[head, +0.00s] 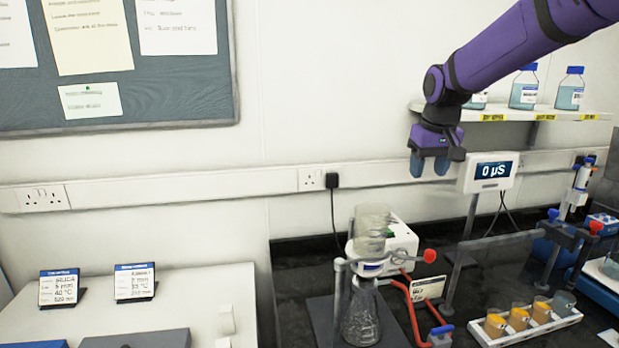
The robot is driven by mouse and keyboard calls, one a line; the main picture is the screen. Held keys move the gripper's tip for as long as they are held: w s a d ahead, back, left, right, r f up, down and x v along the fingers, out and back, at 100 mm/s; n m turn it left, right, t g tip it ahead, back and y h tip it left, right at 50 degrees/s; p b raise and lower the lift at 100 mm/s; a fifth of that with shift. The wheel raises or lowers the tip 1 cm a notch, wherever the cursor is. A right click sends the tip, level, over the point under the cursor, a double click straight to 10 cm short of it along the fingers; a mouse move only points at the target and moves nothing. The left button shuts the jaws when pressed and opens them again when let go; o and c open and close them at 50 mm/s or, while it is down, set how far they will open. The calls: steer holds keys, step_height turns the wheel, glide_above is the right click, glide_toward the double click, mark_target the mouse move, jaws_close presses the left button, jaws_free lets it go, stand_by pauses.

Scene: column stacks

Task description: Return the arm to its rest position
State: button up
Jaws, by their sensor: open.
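My purple arm reaches in from the top right of the head view. My gripper (430,165) hangs from it, pointing down, with two blue-grey fingertips a little apart. It is open and nothing shows between the fingers. It is in the air in front of the wall, left of the meter display and above the dark bench.
Below stand a glass column (371,222) on a stand and a flask (361,318). A meter (490,171) reads 0 µS. A vial rack (527,328) sits at lower right. A shelf (560,113) with blue-capped bottles is behind the arm. The left counter (185,295) holds two label cards.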

steer(key=s+d+r+t, duration=0.1)
steer(key=s+r, duration=0.2)
steer(key=s, duration=0.6)
steer(key=s+d+r+t, duration=0.1)
steer(key=s+d+r, duration=0.1)
steer(key=s, duration=0.8)
steer(key=s+d+f+m+t, duration=0.1)
steer(key=s+f, duration=0.2)
steer(key=s, duration=1.1)
steer(key=shift+s+f+m, duration=0.2)
steer(key=shift+s+m, duration=0.1)
steer(key=shift+s, duration=0.05)
steer(key=shift+c, duration=0.2)
